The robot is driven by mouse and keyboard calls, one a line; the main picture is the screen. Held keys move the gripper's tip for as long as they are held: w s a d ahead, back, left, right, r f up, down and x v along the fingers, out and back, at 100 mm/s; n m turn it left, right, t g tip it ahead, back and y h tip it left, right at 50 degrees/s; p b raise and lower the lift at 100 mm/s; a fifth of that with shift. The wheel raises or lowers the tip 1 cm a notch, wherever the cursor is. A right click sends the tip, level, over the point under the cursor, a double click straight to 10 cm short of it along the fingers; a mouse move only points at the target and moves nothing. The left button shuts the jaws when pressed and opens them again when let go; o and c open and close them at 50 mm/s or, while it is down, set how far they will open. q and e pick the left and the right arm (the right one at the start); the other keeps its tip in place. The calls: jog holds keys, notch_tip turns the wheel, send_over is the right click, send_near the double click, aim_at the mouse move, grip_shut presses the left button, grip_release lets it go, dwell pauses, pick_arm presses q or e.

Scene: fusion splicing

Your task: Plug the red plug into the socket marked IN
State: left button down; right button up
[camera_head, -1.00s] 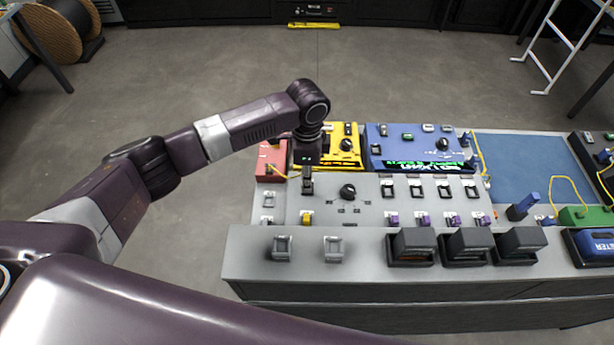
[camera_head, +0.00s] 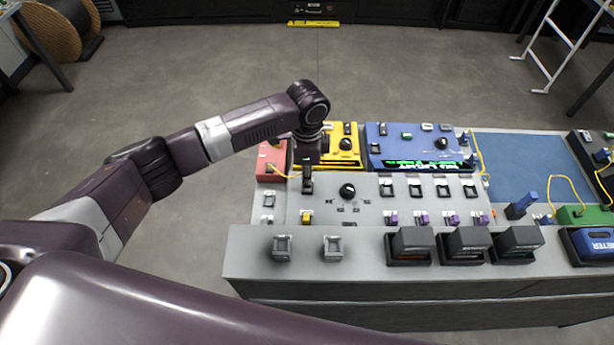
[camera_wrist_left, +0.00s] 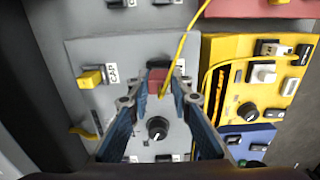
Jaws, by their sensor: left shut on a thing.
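The red plug (camera_wrist_left: 157,76) shows in the left wrist view between the tips of my left gripper (camera_wrist_left: 156,92), which is shut on it. A yellow cord (camera_wrist_left: 182,50) runs from near the plug toward the top. In the head view my left gripper (camera_head: 307,172) points down over the left part of the grey panel (camera_head: 375,207). The plug is hidden there. A dark fitting (camera_wrist_left: 172,64) lies just beyond the plug; I cannot tell whether they touch. I cannot read an IN mark. My right gripper is not in view.
A red box (camera_head: 270,162), a yellow box (camera_head: 345,158) and a blue box (camera_head: 400,155) stand along the panel's far side. A black knob (camera_wrist_left: 157,128) is close to the fingers. A yellow plug (camera_wrist_left: 90,79) sits beside a CAP label (camera_wrist_left: 112,72). Black blocks (camera_head: 411,246) stand in front.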

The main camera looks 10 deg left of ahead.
pick_arm(q)
jog(key=shift+f, duration=0.55)
jog(key=c, duration=1.7)
grip_release()
jog(key=shift+o, duration=0.2)
jog(key=shift+r, duration=0.15)
notch_tip(320, 180, up, 12)
